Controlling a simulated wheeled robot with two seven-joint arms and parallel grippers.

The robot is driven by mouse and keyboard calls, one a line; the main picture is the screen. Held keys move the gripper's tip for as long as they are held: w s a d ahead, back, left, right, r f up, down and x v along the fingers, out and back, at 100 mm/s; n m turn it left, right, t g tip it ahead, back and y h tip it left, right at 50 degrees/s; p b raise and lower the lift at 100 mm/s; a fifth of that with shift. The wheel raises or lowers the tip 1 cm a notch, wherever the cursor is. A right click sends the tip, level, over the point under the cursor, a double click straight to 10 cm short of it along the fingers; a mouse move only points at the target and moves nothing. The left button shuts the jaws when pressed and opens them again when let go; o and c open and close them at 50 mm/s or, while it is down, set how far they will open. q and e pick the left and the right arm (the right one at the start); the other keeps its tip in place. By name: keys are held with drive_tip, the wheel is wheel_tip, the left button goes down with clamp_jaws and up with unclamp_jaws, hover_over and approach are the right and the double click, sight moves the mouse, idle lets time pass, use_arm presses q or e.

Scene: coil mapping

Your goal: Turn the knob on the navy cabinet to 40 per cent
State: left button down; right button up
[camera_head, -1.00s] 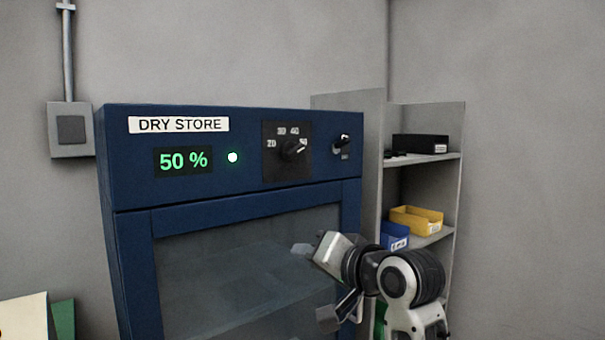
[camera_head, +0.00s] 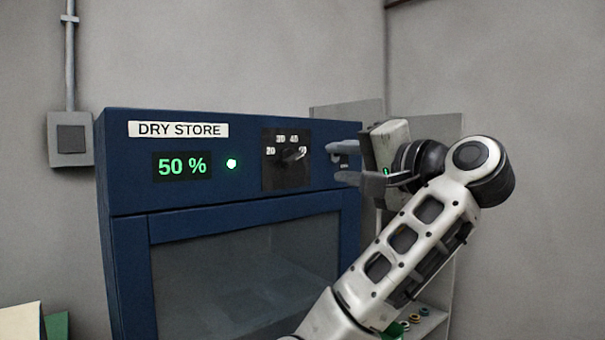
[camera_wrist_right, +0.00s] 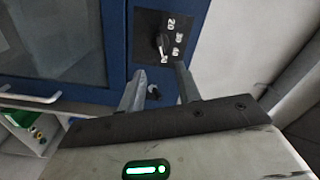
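The navy cabinet (camera_head: 130,190) labelled DRY STORE stands at the left of the head view. Its green display (camera_head: 182,166) reads 50 %. The black knob (camera_head: 291,154) sits on a dark dial plate marked 20, 30, 40 and 50, and its pointer is turned toward 50. The knob also shows in the right wrist view (camera_wrist_right: 163,44), beyond the fingertips. My right gripper (camera_head: 338,162) is open and empty, to the right of the dial and apart from the knob. It also shows in the wrist view (camera_wrist_right: 155,82). My left gripper is out of view.
A green light (camera_head: 231,164) glows between display and dial. A smaller switch (camera_wrist_right: 153,93) sits beside the dial, behind my right fingers in the head view. Grey shelving (camera_head: 440,122) stands right of the cabinet, partly hidden by my arm. A grey box (camera_head: 70,138) hangs on the left wall.

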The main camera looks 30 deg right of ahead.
sight(296, 160)
drive_tip(key=w+p, duration=0.1)
drive_tip(key=w, duration=0.2)
drive_tip(key=w+p, duration=0.1)
drive_tip(key=w, duration=0.2)
drive_tip(key=w+p, duration=0.1)
drive_tip(key=w, duration=0.2)
drive_tip(key=shift+w+a, duration=0.1)
drive_tip(key=shift+a, duration=0.3)
drive_tip(key=shift+w, duration=0.6)
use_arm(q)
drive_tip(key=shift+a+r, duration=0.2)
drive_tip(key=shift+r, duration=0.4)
use_arm(e)
drive_tip(key=shift+w, duration=0.15)
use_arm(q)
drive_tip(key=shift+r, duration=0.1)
use_arm(e)
clamp_jaws()
